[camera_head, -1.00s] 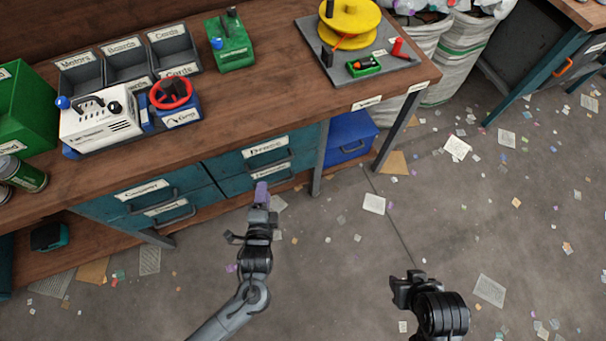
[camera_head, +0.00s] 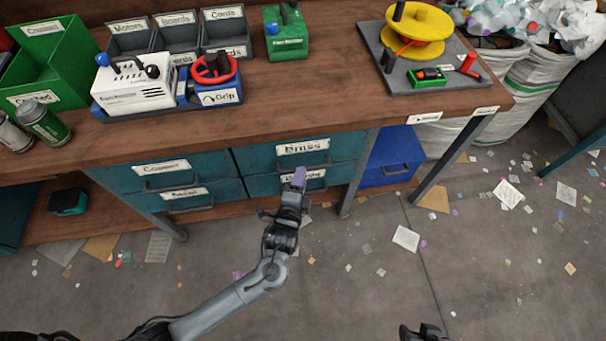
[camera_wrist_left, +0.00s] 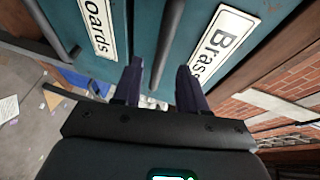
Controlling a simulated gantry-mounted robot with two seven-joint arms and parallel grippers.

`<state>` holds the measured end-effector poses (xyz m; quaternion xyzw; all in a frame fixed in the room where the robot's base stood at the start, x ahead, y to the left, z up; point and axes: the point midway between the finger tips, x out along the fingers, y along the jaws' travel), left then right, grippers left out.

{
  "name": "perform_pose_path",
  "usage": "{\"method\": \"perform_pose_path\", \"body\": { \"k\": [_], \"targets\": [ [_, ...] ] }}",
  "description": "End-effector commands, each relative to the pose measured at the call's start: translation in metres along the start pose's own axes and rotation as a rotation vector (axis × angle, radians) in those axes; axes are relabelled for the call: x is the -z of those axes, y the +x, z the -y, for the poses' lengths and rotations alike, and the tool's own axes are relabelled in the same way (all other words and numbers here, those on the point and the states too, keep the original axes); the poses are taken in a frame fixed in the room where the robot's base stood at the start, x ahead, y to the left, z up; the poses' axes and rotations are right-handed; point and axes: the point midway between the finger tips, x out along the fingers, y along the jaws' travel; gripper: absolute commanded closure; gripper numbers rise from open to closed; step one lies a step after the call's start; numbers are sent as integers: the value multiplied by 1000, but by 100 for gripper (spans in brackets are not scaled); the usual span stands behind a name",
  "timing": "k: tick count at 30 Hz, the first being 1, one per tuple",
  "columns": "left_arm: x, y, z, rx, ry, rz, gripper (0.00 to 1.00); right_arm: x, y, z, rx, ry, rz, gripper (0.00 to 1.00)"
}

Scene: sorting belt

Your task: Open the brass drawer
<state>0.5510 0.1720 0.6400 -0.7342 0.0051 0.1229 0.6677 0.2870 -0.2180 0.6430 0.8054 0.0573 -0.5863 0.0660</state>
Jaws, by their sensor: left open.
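The brass drawer (camera_head: 345,149) is the teal upper right drawer under the bench, labelled "Brass"; it is shut. Its dark bar handle (camera_head: 314,163) runs below the label. My left gripper (camera_head: 298,178) is in front of this handle, its fingers pointing at the drawer. In the left wrist view the open fingers (camera_wrist_left: 159,70) stand either side of the brass handle (camera_wrist_left: 168,40) in the picture, and the "Brass" label (camera_wrist_left: 222,45) is to the right. I cannot tell how deep the handle sits between them. My right gripper (camera_head: 424,331) is at the bottom edge, partly cut off.
Below is another teal drawer (camera_head: 340,174), its label reading "Boards" in the left wrist view (camera_wrist_left: 98,26). Two more drawers are to the left. A blue box (camera_head: 392,160) stands to the right behind a bench leg (camera_head: 358,178). The floor in front is open with scattered paper.

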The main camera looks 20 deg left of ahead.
Motion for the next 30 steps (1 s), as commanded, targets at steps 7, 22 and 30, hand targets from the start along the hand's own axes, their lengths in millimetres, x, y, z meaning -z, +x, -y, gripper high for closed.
{"method": "perform_pose_path", "body": {
  "k": [7,22,30],
  "targets": [
    [0,28,-1,2,-2,0,58,-4,15,1,1,1,0,57],
    [0,35,0,0,-1,-1,67,-4,16,3,8,11,-2,57],
    [0,35,0,0,-1,-1,100,-4,16,3,8,10,-2,57]
  ]
}}
